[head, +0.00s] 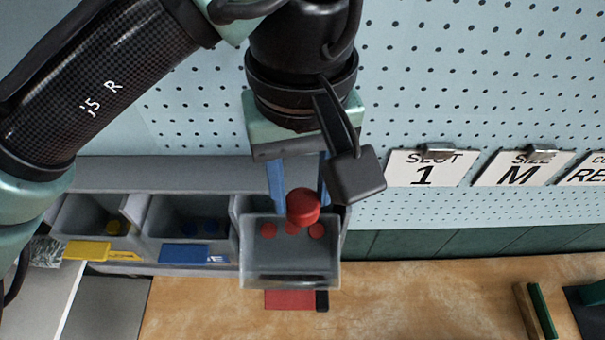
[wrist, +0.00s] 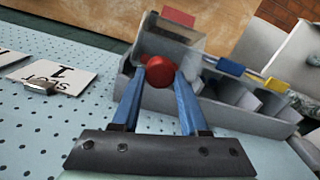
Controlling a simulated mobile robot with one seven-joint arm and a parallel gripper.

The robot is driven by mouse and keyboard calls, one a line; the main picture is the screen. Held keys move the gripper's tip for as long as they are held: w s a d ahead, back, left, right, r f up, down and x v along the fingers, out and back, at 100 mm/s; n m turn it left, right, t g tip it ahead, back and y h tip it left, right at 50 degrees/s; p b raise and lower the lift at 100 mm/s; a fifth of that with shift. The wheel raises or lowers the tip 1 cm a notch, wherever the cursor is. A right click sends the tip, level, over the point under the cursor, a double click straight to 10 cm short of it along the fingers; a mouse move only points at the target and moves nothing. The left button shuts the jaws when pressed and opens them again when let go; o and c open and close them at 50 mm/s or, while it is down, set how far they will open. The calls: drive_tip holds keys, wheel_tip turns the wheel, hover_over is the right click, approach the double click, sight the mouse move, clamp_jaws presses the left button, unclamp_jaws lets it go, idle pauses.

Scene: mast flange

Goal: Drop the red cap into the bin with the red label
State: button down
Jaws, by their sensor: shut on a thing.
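My gripper (head: 299,203) points down with its blue fingers shut on a red cap (head: 303,207). The cap also shows between the fingertips in the wrist view (wrist: 159,71). In the head view the held cap overlaps the rightmost bin (head: 290,268), whose front carries a red label (head: 289,300). The cap appears above that bin; its exact height over the rim is hard to tell. Several red caps lie inside this bin. The red label also shows at the top of the wrist view (wrist: 179,17).
Left of the red-label bin are a bin with a blue label (head: 184,253) and one with a yellow label (head: 87,250). A pegboard (head: 450,80) with hanging cards rises behind.

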sight(302, 201)
wheel_tip(302, 201, down, 6)
drive_tip(key=b, duration=0.5)
drive_tip(key=shift+s+b, duration=0.1)
drive_tip(key=shift+b, duration=0.25)
drive_tip(key=shift+c, duration=1.7)
unclamp_jaws()
wheel_tip(302, 201, up, 13)
drive_tip(key=shift+r+b, duration=0.1)
drive_tip(key=shift+b, duration=0.45)
